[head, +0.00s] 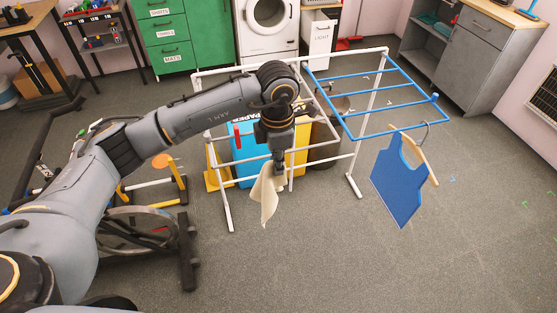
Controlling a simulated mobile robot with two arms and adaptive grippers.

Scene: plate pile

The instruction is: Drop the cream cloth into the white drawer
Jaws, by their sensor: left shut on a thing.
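My left gripper (278,167) points downward in front of the drying rack and is shut on the cream cloth (266,197). The cloth hangs limp below the fingers, clear of the floor. The fingertips are small and partly hidden by the cloth. A white drawer (318,38) with the label "LIGHT" stands at the back, right of the washing machine. It looks pulled out under a counter; its inside is hard to make out. My gripper is well in front of it and lower in the picture. My right gripper is not in view.
A white drying rack (352,183) with a blue folding wing (385,112) stands between my gripper and the drawer. A blue tank top (399,185) hangs from its right end. Blue and yellow bins (246,172) stand behind the rack. The floor in front is clear.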

